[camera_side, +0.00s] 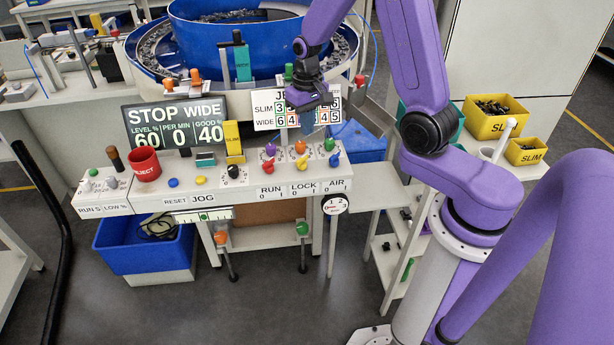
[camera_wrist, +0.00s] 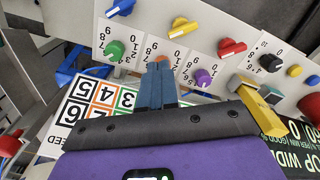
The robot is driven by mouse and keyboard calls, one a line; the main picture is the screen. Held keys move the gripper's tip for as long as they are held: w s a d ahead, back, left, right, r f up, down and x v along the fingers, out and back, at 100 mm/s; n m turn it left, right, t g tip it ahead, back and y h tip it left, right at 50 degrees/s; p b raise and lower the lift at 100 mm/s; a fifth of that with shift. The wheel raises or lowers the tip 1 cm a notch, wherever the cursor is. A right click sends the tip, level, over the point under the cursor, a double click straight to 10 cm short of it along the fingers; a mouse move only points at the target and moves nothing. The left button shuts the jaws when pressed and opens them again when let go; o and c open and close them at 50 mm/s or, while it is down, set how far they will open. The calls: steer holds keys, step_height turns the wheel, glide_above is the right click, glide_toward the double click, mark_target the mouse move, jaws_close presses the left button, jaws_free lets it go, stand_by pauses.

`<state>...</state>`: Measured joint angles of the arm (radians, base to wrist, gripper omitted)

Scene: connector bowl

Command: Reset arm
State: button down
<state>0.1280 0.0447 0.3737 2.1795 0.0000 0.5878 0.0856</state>
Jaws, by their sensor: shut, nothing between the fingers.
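My gripper (camera_side: 307,122) is above the back edge of the control panel, in front of the white number card (camera_side: 268,122) marked SLIM and WIDE. In the wrist view my gripper (camera_wrist: 159,68) shows as two blue-grey fingers closed together with nothing between them. The fingertips overlap the orange knob (camera_wrist: 163,59) in that view; I cannot tell whether they touch it. The green knob (camera_wrist: 114,50) and purple knob (camera_wrist: 203,77) lie to either side. My purple arm reaches in from the right in the side view.
A blue bowl (camera_side: 200,40) stands behind the panel. A display (camera_side: 175,122) reads STOP WIDE. A red REJECT cup (camera_side: 145,164) sits at the panel's left. A yellow SLIM block (camera_side: 233,141) stands upright near my gripper. Yellow bins (camera_side: 495,123) stand at the right.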

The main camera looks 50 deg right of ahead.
steer(key=s+a+r+n, duration=0.65)
steer(key=s+a, duration=0.25)
steer(key=a, duration=0.2)
steer(key=s+a+r+n, duration=0.1)
steer(key=s+r+n, duration=0.2)
steer(key=s+n, duration=0.6)
steer(key=s, duration=0.8)
steer(key=shift+s, duration=0.4)
